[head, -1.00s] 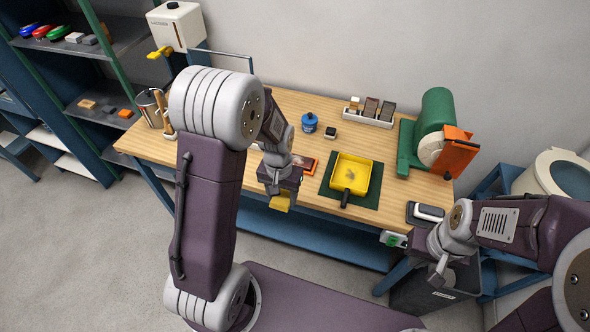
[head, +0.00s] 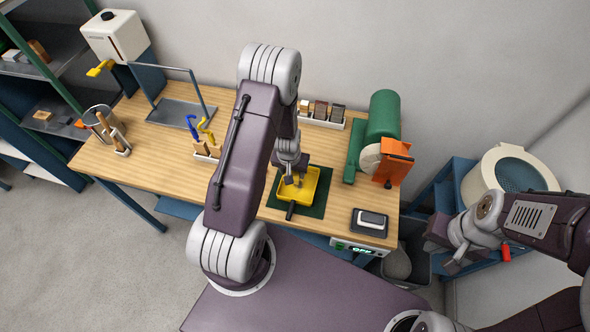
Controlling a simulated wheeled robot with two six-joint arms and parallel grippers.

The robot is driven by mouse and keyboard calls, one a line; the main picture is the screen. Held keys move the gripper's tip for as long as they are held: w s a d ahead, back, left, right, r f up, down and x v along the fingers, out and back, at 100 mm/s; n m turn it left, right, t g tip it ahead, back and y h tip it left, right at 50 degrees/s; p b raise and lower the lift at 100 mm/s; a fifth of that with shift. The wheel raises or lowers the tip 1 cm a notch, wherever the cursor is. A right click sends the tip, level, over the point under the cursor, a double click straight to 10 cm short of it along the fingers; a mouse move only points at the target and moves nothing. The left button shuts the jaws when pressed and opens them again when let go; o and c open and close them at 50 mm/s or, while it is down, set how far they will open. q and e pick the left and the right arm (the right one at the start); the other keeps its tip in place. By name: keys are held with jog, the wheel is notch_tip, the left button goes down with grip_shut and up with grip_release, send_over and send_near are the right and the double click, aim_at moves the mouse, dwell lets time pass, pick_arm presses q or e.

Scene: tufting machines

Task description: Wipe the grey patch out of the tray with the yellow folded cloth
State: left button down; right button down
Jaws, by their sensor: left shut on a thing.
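The yellow tray (head: 313,190) with a dark handle (head: 291,211) lies on a dark green mat (head: 318,211) near the table's front edge. My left gripper (head: 291,184) is over the left part of the tray, pointing down and shut on the yellow folded cloth. The cloth is hard to tell from the tray, being the same colour and mostly behind the gripper. The grey patch on the tray floor is hidden behind the gripper. I cannot tell whether the cloth touches the tray. My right gripper (head: 442,256) is empty, its fingers apart, off the table's right side.
A green machine with an orange part (head: 393,164) stands right of the tray. A dark pad with a white-topped block (head: 371,220) lies at the front right. A holder with blue and yellow hooked tools (head: 205,150) stands left of my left arm. A white rack (head: 322,122) stands behind.

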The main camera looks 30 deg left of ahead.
pick_arm(q)
jog(key=b, duration=0.4)
send_over(294, 186)
jog(key=x, duration=0.4)
jog(key=shift+s+f, duration=0.3)
jog(key=shift+f, duration=0.5)
jog(key=shift+s, duration=0.15)
jog(key=shift+b+x, duration=0.9)
jog(key=shift+b, duration=0.1)
jog(key=shift+s, duration=0.15)
